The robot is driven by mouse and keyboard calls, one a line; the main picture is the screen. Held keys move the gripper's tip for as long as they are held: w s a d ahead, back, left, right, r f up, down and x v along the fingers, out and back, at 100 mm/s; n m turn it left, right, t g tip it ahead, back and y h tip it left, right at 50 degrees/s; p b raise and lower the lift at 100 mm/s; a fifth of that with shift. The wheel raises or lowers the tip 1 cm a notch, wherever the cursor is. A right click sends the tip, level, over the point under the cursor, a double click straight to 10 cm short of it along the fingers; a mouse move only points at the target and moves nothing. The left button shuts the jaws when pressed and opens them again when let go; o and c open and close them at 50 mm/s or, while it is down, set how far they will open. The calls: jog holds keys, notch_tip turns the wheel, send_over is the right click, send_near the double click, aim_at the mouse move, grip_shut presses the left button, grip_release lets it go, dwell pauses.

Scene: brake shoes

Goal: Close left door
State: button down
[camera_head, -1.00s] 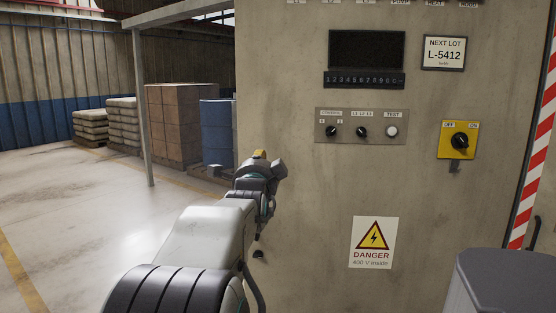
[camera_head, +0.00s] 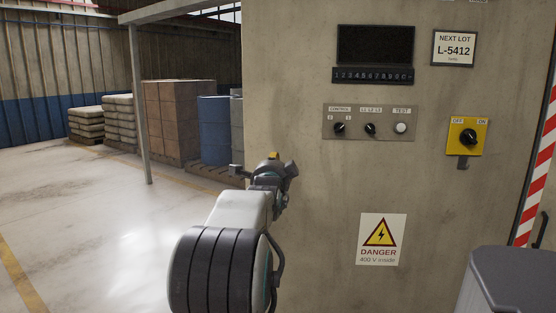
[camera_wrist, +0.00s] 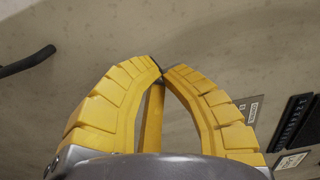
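A large beige cabinet face (camera_head: 310,220) fills the right half of the head view. I cannot tell whether it is the left door itself, and no door gap shows. My gripper (camera_head: 274,157) is in front of the cabinet's left edge, seen small and from behind. In the wrist view, the yellow fingers of my gripper (camera_wrist: 161,70) come together at the tips, with nothing clearly held. Beige surface lies behind them; contact cannot be told. A black bar, like a handle (camera_wrist: 27,61), shows at the left of the wrist view, apart from the fingers.
The cabinet carries a control plate (camera_head: 368,122), a yellow switch (camera_head: 466,137) and a danger sign (camera_head: 381,240). The floor (camera_head: 80,210) there is open.

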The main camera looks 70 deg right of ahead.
jog(key=shift+w+d, duration=0.2)
jog(key=shift+d, duration=0.75)
jog(key=shift+w+d, duration=0.15)
jog(key=shift+d, duration=0.75)
jog(key=shift+w+d, duration=0.2)
jog(key=shift+d, duration=0.75)
